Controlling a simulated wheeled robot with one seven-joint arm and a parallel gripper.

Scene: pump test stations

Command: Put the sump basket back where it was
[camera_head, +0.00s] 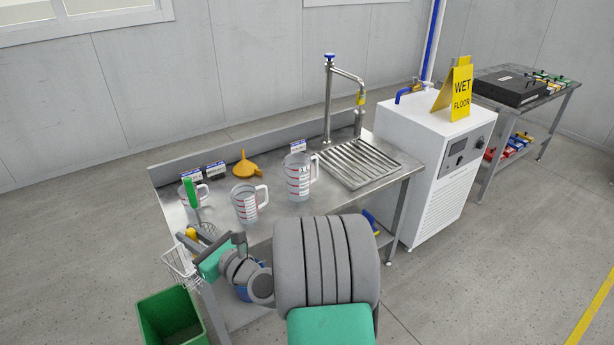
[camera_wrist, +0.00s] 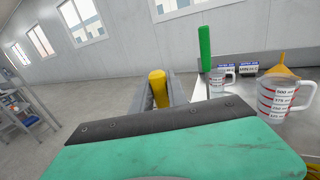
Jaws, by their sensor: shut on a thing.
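The sump basket (camera_head: 178,266) is a wire basket at the left front corner of the steel bench, in the head view. It hangs in the air just outside the bench edge, near and above a green bin. My gripper (camera_head: 192,238) is shut on a yellow grip, which appears to be the basket's handle. In the wrist view the yellow grip (camera_wrist: 158,88) stands between the two grey fingers of my gripper (camera_wrist: 160,96). The basket's wire body is hidden there behind my green wrist housing, and my arm covers part of it in the head view.
The steel bench (camera_head: 273,215) carries several measuring jugs, one small jug by a green-handled tool (camera_head: 191,194), a yellow funnel (camera_head: 245,165), label stands, a tap and a slatted drain grate (camera_head: 358,163). The green bin (camera_head: 170,318) stands on the floor. A white cabinet (camera_head: 440,165) is at right.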

